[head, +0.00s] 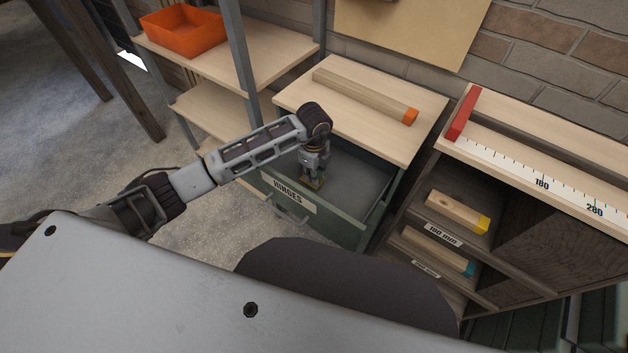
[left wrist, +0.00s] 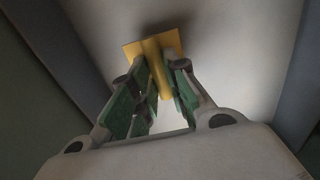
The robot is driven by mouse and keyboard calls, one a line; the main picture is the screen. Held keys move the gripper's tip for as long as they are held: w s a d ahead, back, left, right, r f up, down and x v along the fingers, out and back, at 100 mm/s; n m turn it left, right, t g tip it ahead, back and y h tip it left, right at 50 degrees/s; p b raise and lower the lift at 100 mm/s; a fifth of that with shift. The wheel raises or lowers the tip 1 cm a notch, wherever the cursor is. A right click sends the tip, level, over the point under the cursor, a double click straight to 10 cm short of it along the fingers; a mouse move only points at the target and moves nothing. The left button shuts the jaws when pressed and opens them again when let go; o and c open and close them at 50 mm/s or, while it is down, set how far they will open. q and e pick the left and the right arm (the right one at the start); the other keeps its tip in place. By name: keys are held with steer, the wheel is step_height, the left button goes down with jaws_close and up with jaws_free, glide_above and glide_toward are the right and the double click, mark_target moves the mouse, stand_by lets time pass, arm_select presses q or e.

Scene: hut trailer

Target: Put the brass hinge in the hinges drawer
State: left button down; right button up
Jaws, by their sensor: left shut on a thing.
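The hinges drawer (head: 346,226) is pulled open under a wooden top, with a label reading HINGES (head: 295,196) on its front. My left gripper (head: 313,176) points down into the drawer, near its left side. In the left wrist view, my left gripper (left wrist: 155,95) is shut on the yellow brass hinge (left wrist: 172,44), which is held between the green finger pads. The grey drawer floor (left wrist: 235,45) shows behind the hinge. I cannot tell whether the hinge touches the floor. The hinge's lower end is partly hidden by the fingers. My right gripper does not show.
A wooden bar with an orange end (head: 365,95) lies on the top above the drawer. An orange bin (head: 184,32) stands on shelves at the left. At the right, a cabinet holds wooden blocks (head: 455,212) below a measuring scale (head: 540,178).

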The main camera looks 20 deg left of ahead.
arm_select(q)
step_height(320, 180, down, 3)
steer(key=shift+r, duration=0.15)
steer(key=shift+f, duration=0.4)
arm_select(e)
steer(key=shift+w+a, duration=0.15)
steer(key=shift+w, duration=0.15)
arm_select(q)
steer(key=shift+f, duration=0.15)
steer(key=c, duration=1.4)
jaws_free()
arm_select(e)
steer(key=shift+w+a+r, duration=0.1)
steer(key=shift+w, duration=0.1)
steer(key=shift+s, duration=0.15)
arm_select(q)
steer(key=shift+r, duration=0.75)
step_height(320, 180, up, 9)
steer(key=shift+r, duration=0.9)
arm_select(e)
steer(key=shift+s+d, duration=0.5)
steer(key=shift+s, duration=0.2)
